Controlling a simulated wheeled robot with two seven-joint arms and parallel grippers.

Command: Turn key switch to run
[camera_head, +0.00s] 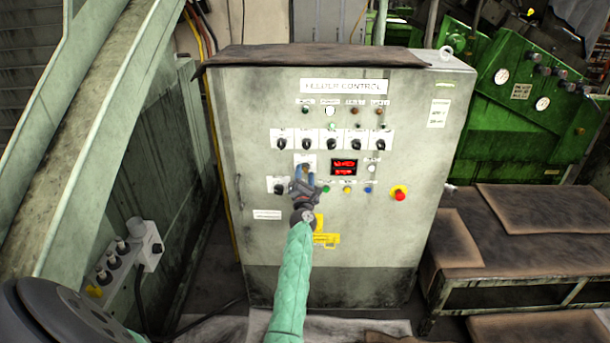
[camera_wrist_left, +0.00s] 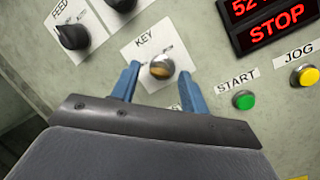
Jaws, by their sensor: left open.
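My left gripper (camera_head: 305,171) is open in front of the switch. In the left wrist view its two blue fingers (camera_wrist_left: 159,72) stand apart, one on each side of the knob, with gaps showing. The plate's position labels are too small or covered to read. My right gripper is not in view.
A black FEED knob (camera_wrist_left: 73,37) is left of the switch. A red display (camera_wrist_left: 268,25) reading STOP, a green START button (camera_wrist_left: 243,100) and a yellow JOG button (camera_wrist_left: 306,76) are to the right. A red emergency button (camera_head: 400,195) sits farther right on the cabinet.

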